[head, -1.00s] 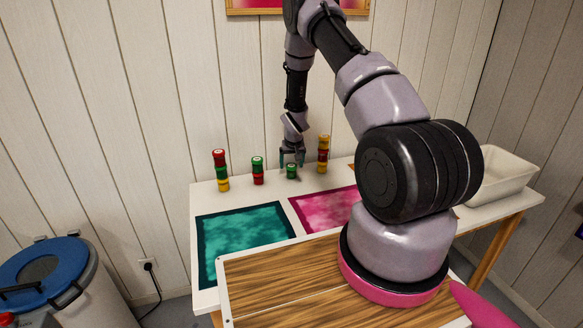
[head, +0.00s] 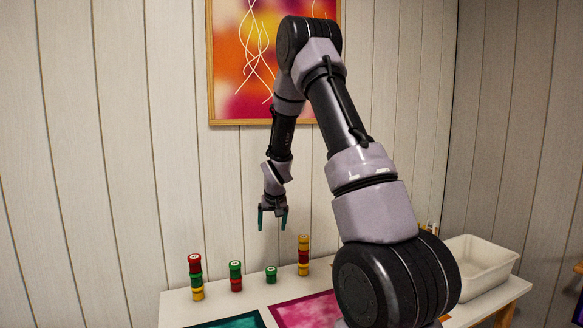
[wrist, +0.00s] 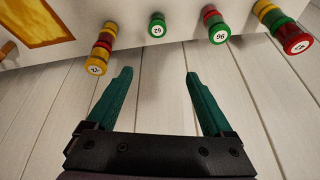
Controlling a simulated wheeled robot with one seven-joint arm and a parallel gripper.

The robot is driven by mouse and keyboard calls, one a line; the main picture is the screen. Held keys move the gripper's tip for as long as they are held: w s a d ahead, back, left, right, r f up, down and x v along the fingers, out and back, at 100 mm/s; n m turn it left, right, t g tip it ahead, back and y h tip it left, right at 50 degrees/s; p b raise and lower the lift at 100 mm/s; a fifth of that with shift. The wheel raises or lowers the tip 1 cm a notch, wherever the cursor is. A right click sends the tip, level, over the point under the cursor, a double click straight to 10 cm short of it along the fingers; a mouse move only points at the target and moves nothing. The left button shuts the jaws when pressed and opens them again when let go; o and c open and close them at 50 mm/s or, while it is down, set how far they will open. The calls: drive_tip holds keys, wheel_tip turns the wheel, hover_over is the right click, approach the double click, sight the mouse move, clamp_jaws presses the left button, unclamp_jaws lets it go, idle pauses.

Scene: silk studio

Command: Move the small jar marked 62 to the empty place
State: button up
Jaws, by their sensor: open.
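A small green jar stands alone on the white table, in the head view (head: 271,275) and the wrist view (wrist: 157,27). Its white lid label appears upside down in the wrist view and seems to read 62. My gripper (head: 272,224) is open and empty, well above this jar and touching nothing. In the wrist view its two teal fingers (wrist: 153,80) are spread wide with nothing between them. I cannot tell which spot is the empty place.
Left of the green jar are a stack with a green top (head: 235,276) and a taller red-topped stack (head: 195,277). Right of it is a yellow-topped stack (head: 303,256). Pink (head: 305,310) and teal (head: 240,321) cloths lie in front. A white bin (head: 480,265) is at right.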

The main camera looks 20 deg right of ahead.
drive_tip(key=s+a+r+m+t+y, duration=0.1)
drive_tip(key=s+r, duration=0.6)
drive_tip(key=r, duration=0.4)
drive_tip(key=s+a+r, duration=0.2)
drive_tip(key=s+r, duration=0.5)
drive_tip(key=r, duration=0.3)
drive_tip(key=s+a+r+y, duration=0.1)
drive_tip(key=s+r, duration=0.3)
drive_tip(key=s, duration=0.6)
drive_tip(key=s+a+r+t, duration=0.1)
drive_tip(key=s+r, duration=0.3)
drive_tip(key=s, duration=0.6)
drive_tip(key=shift+s+a+r+y, duration=0.15)
drive_tip(key=shift+s+a+y, duration=0.2)
drive_tip(key=shift+a, duration=0.55)
